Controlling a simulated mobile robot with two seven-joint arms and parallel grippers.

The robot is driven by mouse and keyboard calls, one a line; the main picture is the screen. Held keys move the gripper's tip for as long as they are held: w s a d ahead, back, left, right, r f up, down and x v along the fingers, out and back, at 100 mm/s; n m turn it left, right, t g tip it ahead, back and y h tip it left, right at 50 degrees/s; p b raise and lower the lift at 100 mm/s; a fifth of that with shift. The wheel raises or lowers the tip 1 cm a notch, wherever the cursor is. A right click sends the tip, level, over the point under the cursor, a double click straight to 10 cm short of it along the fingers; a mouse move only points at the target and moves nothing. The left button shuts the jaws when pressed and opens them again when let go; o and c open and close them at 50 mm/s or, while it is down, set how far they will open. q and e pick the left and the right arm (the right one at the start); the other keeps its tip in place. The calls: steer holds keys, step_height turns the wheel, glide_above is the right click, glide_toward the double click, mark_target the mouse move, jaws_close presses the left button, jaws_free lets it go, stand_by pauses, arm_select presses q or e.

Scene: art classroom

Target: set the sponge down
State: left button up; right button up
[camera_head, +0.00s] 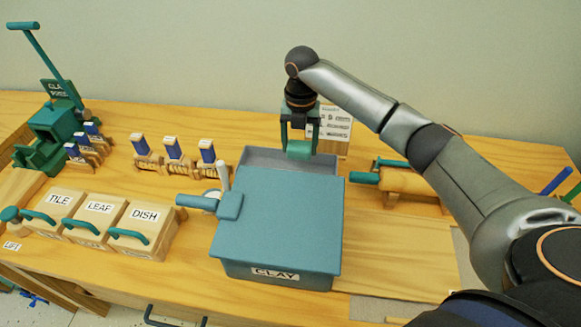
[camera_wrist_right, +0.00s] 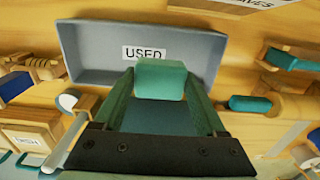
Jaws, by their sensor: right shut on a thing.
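The sponge (camera_head: 299,150) is a small teal-green block. My right gripper (camera_head: 299,138) is shut on it, with one finger on each side. In the right wrist view the sponge (camera_wrist_right: 160,80) sits between the fingertips. A grey open tray (camera_head: 262,158) lies behind the clay box, and the gripper holds the sponge over its right part. The tray also shows in the right wrist view (camera_wrist_right: 95,45), with a label reading USED. I cannot tell the exact height of the sponge above the tray floor. My left gripper is not in view.
The teal box labelled CLAY (camera_head: 280,215) stands just in front of the tray. A sign (camera_head: 335,128) stands behind it. A wooden roller with teal handles (camera_head: 405,181) lies to the right. Boxes labelled TILE, LEAF and DISH (camera_head: 145,230) and several stamps (camera_head: 175,160) stand left.

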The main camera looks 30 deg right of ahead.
mark_target(299, 145)
step_height(299, 145, down, 8)
steer(key=shift+r, duration=0.2)
steer(key=shift+f, duration=0.1)
steer(key=o, duration=1.1)
steer(key=shift+o, duration=0.2)
step_height(299, 145, up, 12)
steer(key=shift+r, duration=0.15)
